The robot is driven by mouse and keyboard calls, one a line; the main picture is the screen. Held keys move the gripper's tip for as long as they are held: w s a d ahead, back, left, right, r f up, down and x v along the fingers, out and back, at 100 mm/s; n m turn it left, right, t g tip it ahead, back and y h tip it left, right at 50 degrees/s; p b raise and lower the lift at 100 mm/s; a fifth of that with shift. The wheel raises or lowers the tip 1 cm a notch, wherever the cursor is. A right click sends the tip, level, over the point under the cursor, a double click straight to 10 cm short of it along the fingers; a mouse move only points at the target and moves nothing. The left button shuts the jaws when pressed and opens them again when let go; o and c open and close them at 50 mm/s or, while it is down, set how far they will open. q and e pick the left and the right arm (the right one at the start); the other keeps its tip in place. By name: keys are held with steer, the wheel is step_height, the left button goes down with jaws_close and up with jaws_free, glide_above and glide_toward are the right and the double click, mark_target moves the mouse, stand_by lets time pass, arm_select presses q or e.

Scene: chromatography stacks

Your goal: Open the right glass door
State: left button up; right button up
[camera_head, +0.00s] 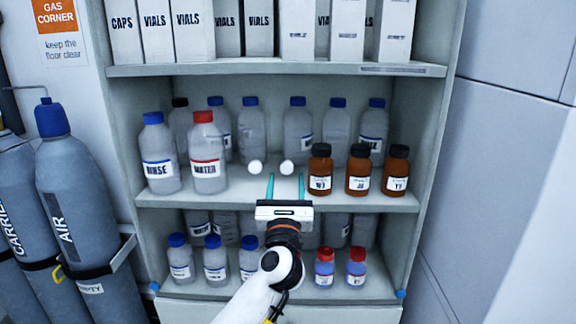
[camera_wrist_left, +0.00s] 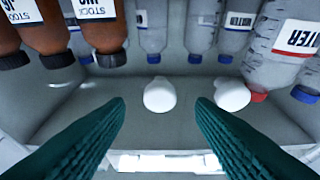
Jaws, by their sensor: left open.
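Two round white knobs sit side by side in front of the cabinet's middle shelf. The right knob (camera_head: 287,167) is that of the right glass door; the left knob (camera_head: 255,167) is close to its left. The clear panes can hardly be made out. My left gripper (camera_head: 286,184) is open, its two teal fingers pointing at the cabinet just below the right knob. In the left wrist view, which is upside down, the right knob (camera_wrist_left: 159,95) shows between the fingertips (camera_wrist_left: 158,103), apparently untouched. The left knob (camera_wrist_left: 232,95) is beyond the right-hand finger. My right gripper is not in view.
The cabinet (camera_head: 120,130) holds clear bottles, brown bottles (camera_head: 359,170) and small capped bottles (camera_head: 325,268) on shelves, with white boxes (camera_head: 195,30) above. Grey gas cylinders (camera_head: 80,200) stand left of it. The grey wall (camera_head: 505,170) is close on the right.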

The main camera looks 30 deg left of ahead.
mark_target(287, 169)
arm_select(q)
steer(key=shift+p+x, duration=0.35)
steer(key=shift+x, duration=1.6)
steer(key=shift+s, duration=0.1)
jaws_close()
